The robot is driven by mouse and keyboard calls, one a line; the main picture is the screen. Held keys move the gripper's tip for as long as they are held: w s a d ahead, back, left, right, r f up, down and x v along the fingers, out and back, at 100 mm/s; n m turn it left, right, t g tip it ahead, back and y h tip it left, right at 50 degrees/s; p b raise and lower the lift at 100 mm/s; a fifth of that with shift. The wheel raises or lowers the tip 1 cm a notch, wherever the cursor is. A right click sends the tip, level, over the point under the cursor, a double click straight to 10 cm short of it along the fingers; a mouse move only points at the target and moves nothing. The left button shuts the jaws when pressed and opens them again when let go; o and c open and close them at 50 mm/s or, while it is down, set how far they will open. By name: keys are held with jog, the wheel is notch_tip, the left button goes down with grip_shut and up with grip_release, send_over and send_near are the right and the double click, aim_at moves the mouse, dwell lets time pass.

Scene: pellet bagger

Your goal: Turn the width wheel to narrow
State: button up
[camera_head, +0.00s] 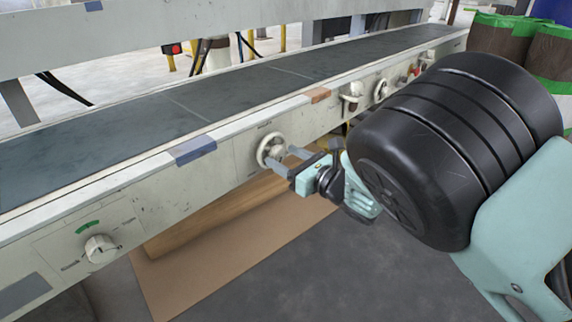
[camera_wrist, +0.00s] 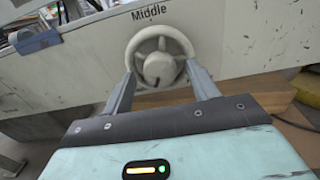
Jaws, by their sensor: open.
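A pale, spoked handwheel (camera_head: 270,150) is mounted on the front panel of the conveyor. In the wrist view the handwheel (camera_wrist: 158,67) faces me, with a round hub, a small dark mark low on the hub, and the word "Middle" on the panel above it. I cannot read its other labels, so I cannot tell from them which control it is. My gripper (camera_head: 287,160) is open in front of the wheel. In the wrist view its two fingers (camera_wrist: 160,80) reach to either side of the wheel's lower rim. I cannot tell whether they touch it.
A dark conveyor belt (camera_head: 190,100) runs above the panel. A pointer knob (camera_head: 100,248) with a green-marked scale is at lower left. Another handwheel (camera_head: 380,90) and a pale fitting (camera_head: 351,96) are further right. Brown cardboard (camera_head: 200,265) lies below on the grey floor.

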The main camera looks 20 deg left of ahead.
jog(key=shift+w+a, duration=0.1)
jog(key=shift+a, duration=0.1)
jog(key=c, duration=1)
jog(key=shift+r+m+p, duration=0.1)
jog(key=shift+m+p, duration=0.2)
jog(key=shift+p, duration=0.05)
